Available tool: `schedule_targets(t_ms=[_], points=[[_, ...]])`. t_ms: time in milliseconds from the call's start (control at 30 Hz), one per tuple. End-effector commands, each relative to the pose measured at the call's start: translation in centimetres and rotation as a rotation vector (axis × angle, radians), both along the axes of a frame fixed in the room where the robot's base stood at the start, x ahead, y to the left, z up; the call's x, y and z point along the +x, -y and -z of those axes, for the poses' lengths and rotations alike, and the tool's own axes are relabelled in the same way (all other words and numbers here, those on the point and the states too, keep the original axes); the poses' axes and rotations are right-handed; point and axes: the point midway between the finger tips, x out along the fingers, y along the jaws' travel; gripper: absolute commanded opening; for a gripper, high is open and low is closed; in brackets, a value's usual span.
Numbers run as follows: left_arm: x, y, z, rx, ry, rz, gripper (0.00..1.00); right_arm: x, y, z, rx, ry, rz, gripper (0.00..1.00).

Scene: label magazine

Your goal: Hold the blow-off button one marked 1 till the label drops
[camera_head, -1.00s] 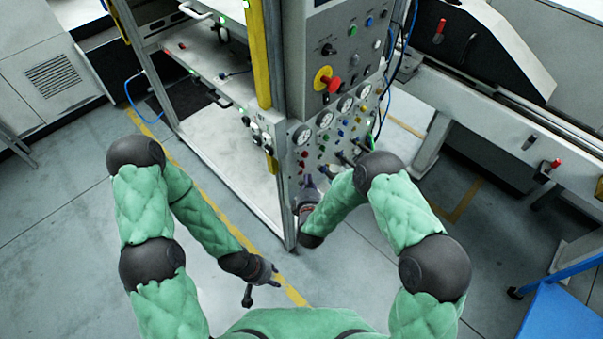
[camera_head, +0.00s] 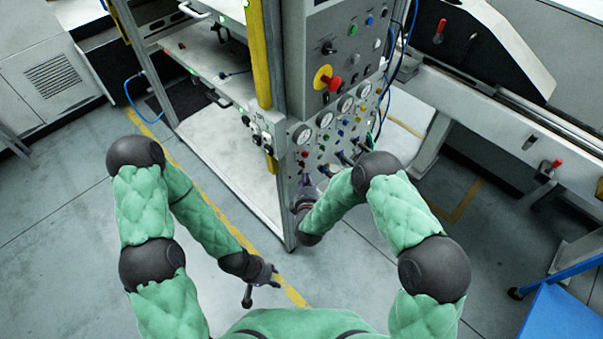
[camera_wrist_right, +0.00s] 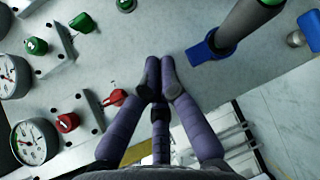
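The control panel (camera_head: 333,135) carries several gauges and coloured buttons and knobs. My right gripper (camera_head: 307,181) is at the panel's lower left. In the right wrist view its fingers (camera_wrist_right: 160,76) are drawn together at the tips, over bare panel face, with nothing seen between them. I cannot tell whether the tips touch the panel. A red knob (camera_wrist_right: 114,98) sits left of the fingertips and a blue collar (camera_wrist_right: 206,50) to the right. My left gripper (camera_head: 264,284) is open and empty above the floor. No label is visible.
Green knobs (camera_wrist_right: 82,22) and round gauges (camera_wrist_right: 34,142) lie left in the right wrist view. A red emergency knob on a yellow plate (camera_head: 327,79) is higher on the panel. A metal frame post (camera_head: 287,215) stands close to my right gripper. Open floor lies lower left.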

Motion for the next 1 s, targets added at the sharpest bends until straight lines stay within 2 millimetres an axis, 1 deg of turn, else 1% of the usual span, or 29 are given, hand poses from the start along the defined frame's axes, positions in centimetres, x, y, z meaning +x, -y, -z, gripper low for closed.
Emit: schedule_targets(t_ms=[1000], points=[[0.00, 0.00, 0.30, 0.000, 0.000, 0.000, 0.40, 0.55, -0.52, -0.04, 0.000, 0.001, 0.000, 0.00]])
